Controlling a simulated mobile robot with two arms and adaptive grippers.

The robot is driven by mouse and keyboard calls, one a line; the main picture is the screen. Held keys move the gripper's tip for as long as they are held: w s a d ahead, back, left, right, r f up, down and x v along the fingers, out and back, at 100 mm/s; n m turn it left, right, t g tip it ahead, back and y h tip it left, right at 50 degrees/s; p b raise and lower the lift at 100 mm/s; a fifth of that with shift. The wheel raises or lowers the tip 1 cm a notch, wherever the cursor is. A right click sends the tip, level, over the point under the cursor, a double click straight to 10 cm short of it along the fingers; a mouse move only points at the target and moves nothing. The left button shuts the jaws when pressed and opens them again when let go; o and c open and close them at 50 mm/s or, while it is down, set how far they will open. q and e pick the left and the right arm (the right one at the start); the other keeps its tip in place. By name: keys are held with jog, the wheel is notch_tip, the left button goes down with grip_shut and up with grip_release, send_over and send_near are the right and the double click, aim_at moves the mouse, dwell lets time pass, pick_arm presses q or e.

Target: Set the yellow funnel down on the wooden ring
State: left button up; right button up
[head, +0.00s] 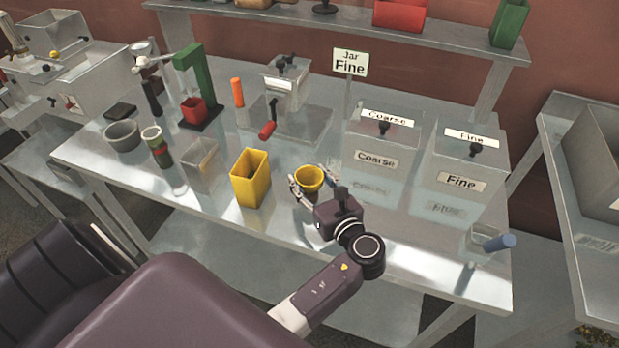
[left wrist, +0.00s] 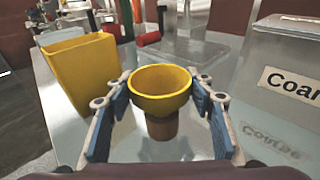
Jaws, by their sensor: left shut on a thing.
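The yellow funnel (head: 309,178) is upright near the front middle of the metal table. It also shows in the left wrist view (left wrist: 160,85), between the blue-padded fingers. My left gripper (head: 318,190) is shut on the funnel's sides. A short brown round piece (left wrist: 162,126), which looks like the wooden ring, shows directly under the bowl. The bowl hides its top, so I cannot tell whether the funnel touches it. The funnel's spout is hidden. My right gripper is not in view.
A tall yellow open box (head: 250,178) stands close left of the funnel. The Coarse bin (head: 377,143) and the Fine bin (head: 465,165) stand behind and to the right.

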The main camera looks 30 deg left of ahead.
pick_arm(q)
jog(key=o, duration=1.2)
jog(key=shift+d, duration=0.1)
jog(key=v, duration=0.7)
jog(key=shift+s+d, duration=0.1)
jog(key=shift+s, duration=0.05)
